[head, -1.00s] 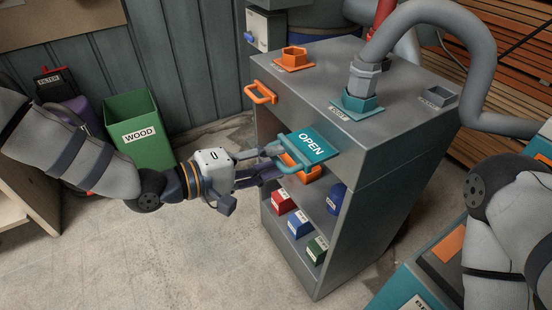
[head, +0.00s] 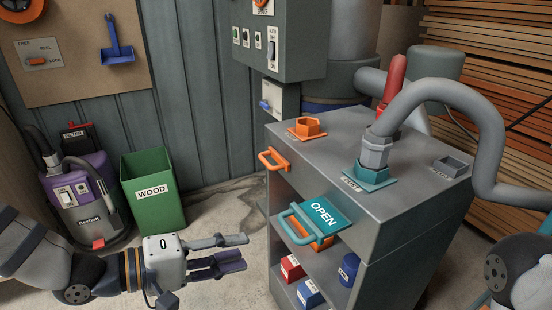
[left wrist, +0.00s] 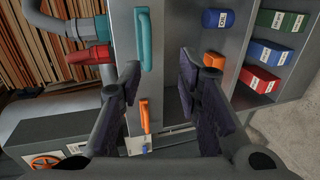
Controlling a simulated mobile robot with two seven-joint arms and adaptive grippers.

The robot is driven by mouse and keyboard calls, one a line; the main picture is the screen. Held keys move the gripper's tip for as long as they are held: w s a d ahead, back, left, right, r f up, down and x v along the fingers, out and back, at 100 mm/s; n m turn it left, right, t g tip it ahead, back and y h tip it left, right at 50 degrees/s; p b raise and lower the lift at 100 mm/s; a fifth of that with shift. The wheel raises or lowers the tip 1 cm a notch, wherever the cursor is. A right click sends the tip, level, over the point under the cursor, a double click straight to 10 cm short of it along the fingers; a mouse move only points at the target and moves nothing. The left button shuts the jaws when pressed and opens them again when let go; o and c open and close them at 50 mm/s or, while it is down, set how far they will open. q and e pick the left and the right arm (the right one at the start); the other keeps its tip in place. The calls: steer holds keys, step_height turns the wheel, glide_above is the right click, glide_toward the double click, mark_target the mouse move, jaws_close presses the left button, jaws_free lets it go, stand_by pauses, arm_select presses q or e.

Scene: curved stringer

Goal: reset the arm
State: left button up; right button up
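My left gripper (head: 244,250) is open and empty, left of the grey cabinet (head: 418,215), with clear space between its fingertips and the teal handle. In the left wrist view my left gripper (left wrist: 160,78) also shows open, its two dark fingers apart with nothing between them. The teal handle (head: 297,229) with its OPEN plate (head: 322,213) is on the cabinet's front; the handle also shows in the left wrist view (left wrist: 145,40). My right arm shows only partly at the right edge; its gripper is out of view.
A green WOOD bin (head: 153,195) and a purple vacuum (head: 80,200) stand at the left wall. An orange handle (head: 272,160) juts from the cabinet. Red (head: 291,267) and blue (head: 309,293) boxes sit on its shelf. A grey hose (head: 470,105) arches above the cabinet top.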

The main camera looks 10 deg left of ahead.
arm_select(q)
steer(key=s+f+m+g+y+p, duration=0.2)
steer(key=s+f+g+y, duration=0.4)
steer(key=s+f, duration=1)
steer(key=s+a+f+m+g+y, duration=0.1)
steer(key=s+a+m+g+y, duration=0.1)
steer(key=s, duration=0.8)
steer(key=s+a+f+m+g+y, duration=0.2)
steer(key=s+a+m+g+y, duration=0.1)
steer(key=s+a, duration=0.4)
steer(key=s+y, duration=0.1)
steer(key=s, duration=0.2)
steer(key=shift+f+p, duration=0.25)
steer(key=shift+p, duration=0.1)
arm_select(e)
steer(key=shift+t, duration=0.7)
steer(key=w+r, duration=0.3)
steer(key=shift+w+r, duration=0.25)
steer(key=shift+r, duration=0.05)
arm_select(q)
steer(key=shift+w, duration=0.15)
